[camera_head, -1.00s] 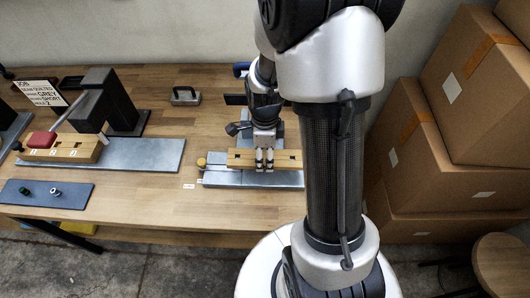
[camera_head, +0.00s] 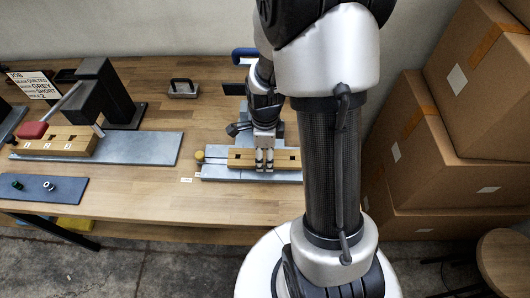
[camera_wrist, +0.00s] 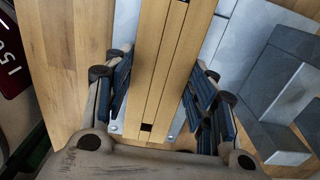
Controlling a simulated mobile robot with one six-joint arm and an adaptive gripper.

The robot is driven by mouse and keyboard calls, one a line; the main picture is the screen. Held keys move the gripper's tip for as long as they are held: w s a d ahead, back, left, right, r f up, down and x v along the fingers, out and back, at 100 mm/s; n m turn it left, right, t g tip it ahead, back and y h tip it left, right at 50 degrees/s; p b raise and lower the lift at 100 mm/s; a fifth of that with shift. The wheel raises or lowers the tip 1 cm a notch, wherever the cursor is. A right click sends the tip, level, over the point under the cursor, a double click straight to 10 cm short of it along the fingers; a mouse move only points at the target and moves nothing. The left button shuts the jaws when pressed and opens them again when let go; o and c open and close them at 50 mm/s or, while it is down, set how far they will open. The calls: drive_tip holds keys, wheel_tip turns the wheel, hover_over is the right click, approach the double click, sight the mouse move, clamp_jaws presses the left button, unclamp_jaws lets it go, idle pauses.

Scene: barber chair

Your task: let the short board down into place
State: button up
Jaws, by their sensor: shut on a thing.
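The short board (camera_head: 241,158) is a pale wooden bar with dark holes in its top. My gripper (camera_head: 264,166) is shut on it near its middle, pointing down. The board lies level over the grey metal plate (camera_head: 225,174) on the bench; I cannot tell whether it touches. In the wrist view the board (camera_wrist: 153,75) runs lengthwise between the blue-padded fingers of my gripper (camera_wrist: 155,100), with a square hole near its lower end. Grey metal (camera_wrist: 243,32) shows beside and below it. My arm hides whatever lies right of the board's right end.
A yellow knob (camera_head: 199,155) stands at the plate's left end. To the left are a numbered wooden block (camera_head: 55,142) on a long grey plate (camera_head: 150,148), a dark press (camera_head: 97,85) and a blue mat (camera_head: 62,190). Cardboard boxes (camera_head: 440,170) are stacked at right.

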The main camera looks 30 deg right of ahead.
drive_tip(key=shift+f, duration=0.25)
drive_tip(key=o, duration=1.2)
drive_tip(key=shift+r, duration=0.1)
wheel_tip(320, 180, up, 12)
drive_tip(key=shift+f, duration=0.1)
idle(0.3)
